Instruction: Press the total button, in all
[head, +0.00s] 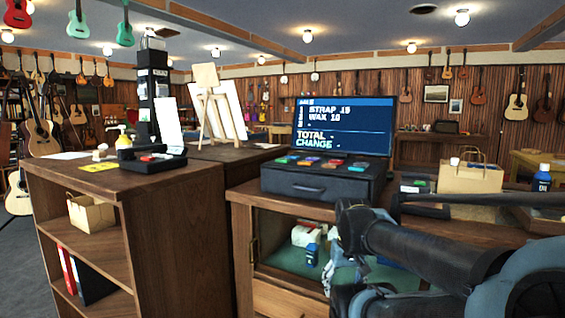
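The cash register (318,185) is a black box with a drawer front, standing on a wooden counter near the middle of the head view. Several small coloured buttons (333,162) sit in a row on its top; their labels are too small to read, so I cannot tell which is total. Behind them the blue screen (345,125) reads STRAP 15, WAX 10, then TOTAL and CHANGE with no figures beside them. My dark arm reaches in from the lower right, its near end in front of the counter, right of and below the buttons. My gripper's fingers cannot be made out clearly.
A wooden shelf unit (180,215) stands left, with a black card terminal (150,162) on top. Below the register, an open compartment (285,240) holds small items. Right of it are a paper bag (470,178) and a blue bottle (541,178). The space above the buttons is clear.

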